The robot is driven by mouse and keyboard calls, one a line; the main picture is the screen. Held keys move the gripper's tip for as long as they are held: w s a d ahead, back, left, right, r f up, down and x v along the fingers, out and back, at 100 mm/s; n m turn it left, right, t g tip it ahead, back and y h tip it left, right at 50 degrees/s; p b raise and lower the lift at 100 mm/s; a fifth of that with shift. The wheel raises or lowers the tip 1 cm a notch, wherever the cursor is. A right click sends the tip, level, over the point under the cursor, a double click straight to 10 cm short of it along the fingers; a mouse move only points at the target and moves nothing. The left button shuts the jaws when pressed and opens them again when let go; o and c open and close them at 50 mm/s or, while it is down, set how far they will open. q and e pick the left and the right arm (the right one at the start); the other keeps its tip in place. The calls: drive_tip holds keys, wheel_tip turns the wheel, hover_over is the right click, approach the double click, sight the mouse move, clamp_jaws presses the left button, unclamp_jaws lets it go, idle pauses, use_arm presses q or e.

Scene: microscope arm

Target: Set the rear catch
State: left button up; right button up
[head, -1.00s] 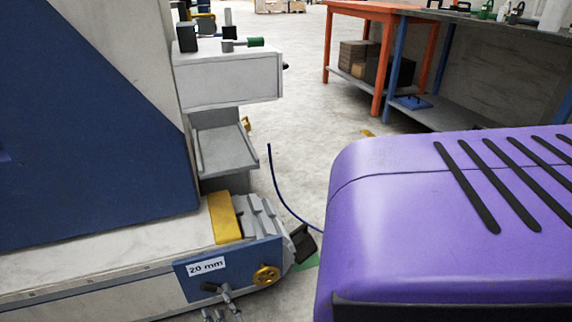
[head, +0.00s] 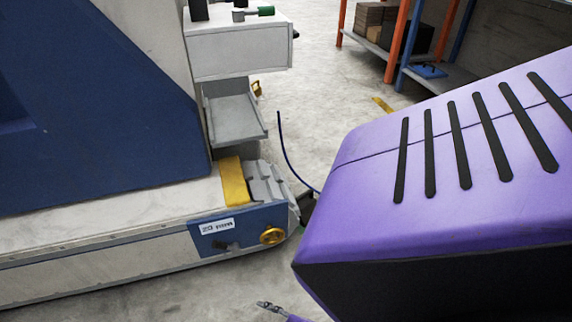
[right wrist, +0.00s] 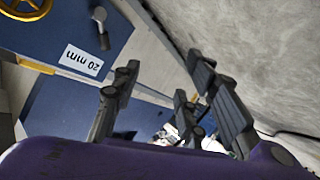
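In the head view a blue end panel (head: 240,233) with a "20 mm" label sits on the low white base of a large machine. A small black lever (head: 226,245), which looks like the catch, is on it beside a yellow knob (head: 273,236). The lever (right wrist: 100,28) and label also show in the right wrist view, the label upside down. My right gripper (right wrist: 158,68) is open and empty, its fingers spread below and right of the lever, not touching it. A grey fingertip (head: 270,306) shows at the head view's bottom edge. My left gripper is not in view.
A yellow block (head: 234,181) and grey stepped part (head: 264,183) sit above the panel. A grey shelf (head: 232,118) overhangs behind. A thin dark blue cable (head: 285,157) curves nearby. My purple arm cover hides the right side. The floor (head: 180,300) before the base is clear.

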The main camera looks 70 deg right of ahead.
drive_tip(key=s+a+r+g+y+p, duration=0.1)
drive_tip(key=s+a+r+g, duration=0.1)
drive_tip(key=s, duration=0.6)
drive_tip(key=shift+a+r+y+p, duration=0.2)
drive_tip(key=shift+a+y+p, duration=0.15)
drive_tip(key=shift+a, duration=0.4)
drive_tip(key=shift+s, duration=0.1)
